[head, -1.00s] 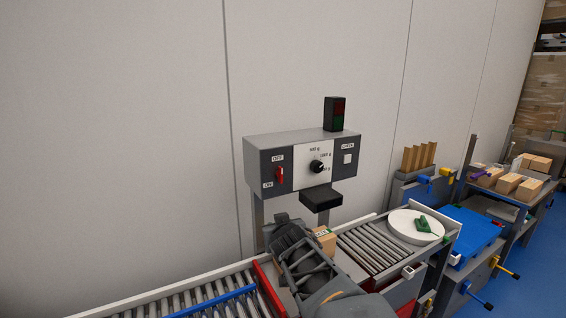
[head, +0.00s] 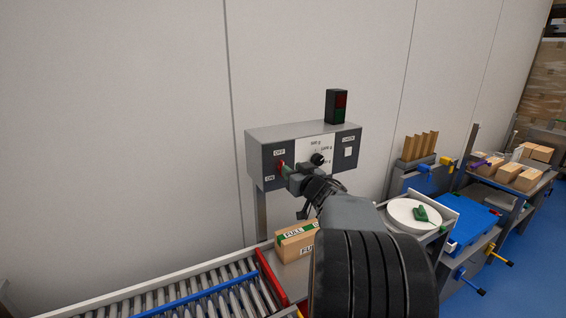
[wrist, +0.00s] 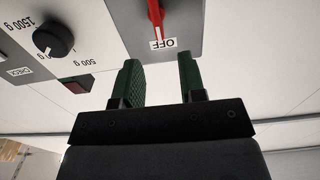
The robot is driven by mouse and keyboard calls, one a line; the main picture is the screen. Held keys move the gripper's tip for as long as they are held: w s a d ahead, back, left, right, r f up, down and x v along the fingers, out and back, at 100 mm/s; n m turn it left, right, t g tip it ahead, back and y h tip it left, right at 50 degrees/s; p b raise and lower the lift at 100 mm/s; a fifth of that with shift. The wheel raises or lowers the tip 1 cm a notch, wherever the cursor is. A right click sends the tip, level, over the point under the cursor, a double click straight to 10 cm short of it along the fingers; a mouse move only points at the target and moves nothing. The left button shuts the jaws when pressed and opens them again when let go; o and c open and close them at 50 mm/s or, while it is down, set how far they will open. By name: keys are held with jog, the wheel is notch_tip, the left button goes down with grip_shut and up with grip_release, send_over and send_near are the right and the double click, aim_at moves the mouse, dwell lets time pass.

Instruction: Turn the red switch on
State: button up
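The red switch (head: 281,166) is on the left part of the grey control box, between an OFF label above and an ON label below. In the wrist view the red lever (wrist: 156,14) points at the OFF label. My gripper (head: 285,169) is in front of the box at the switch. In the wrist view my gripper (wrist: 160,64) is open, its two green fingers apart with nothing between them. The switch lies just beyond the fingertips there, and I see no contact. The gripper partly hides the switch in the head view.
The black dial (head: 318,159) is right of the switch, close to my wrist. A dark red and green light (head: 337,106) stands on the box. The wall behind is bare.

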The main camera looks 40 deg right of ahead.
aim_at(283, 163)
jog(key=w, duration=0.4)
jog(key=w+p, duration=0.1)
jog(key=w, duration=0.1)
jog(key=shift+w+d, duration=0.2)
jog(key=shift+d, duration=0.2)
jog(key=shift+c, duration=0.4)
grip_shut()
